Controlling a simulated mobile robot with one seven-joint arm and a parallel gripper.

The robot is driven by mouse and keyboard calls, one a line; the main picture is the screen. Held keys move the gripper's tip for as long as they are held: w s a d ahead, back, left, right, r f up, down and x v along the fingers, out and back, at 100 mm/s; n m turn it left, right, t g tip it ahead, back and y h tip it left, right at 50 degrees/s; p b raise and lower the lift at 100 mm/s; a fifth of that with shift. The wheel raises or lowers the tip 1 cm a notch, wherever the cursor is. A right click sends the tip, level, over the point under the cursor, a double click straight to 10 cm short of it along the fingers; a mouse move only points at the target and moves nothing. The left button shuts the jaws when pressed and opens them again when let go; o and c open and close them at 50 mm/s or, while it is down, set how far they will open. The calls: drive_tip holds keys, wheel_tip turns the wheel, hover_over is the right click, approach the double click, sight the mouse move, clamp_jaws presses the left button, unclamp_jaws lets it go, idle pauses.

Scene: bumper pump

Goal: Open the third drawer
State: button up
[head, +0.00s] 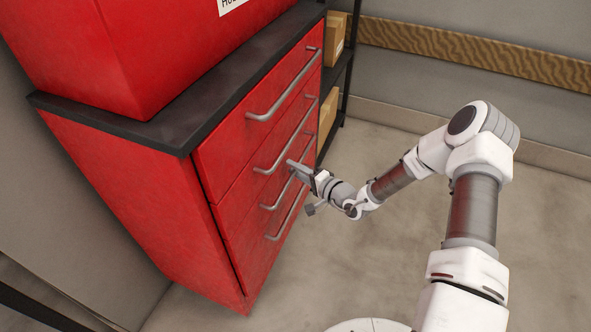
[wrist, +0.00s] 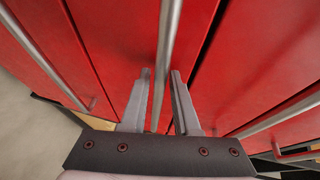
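The red drawer cabinet (head: 170,195) has drawers stacked one above another, each with a long grey bar handle. The third drawer's handle (head: 272,206) is partly hidden behind my gripper in the head view. My gripper (head: 294,167) is at the cabinet front by this handle. In the wrist view, my gripper (wrist: 161,85) is open, with one finger on each side of the third handle's bar (wrist: 167,40). The drawers look closed.
The first handle (head: 285,88) and second handle (head: 283,145) are above, and the bottom handle (head: 284,220) is below. A dark shelf with cardboard boxes (head: 334,38) stands beyond the cabinet. The concrete floor (head: 390,240) before the drawers is clear.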

clamp_jaws()
idle(1.3)
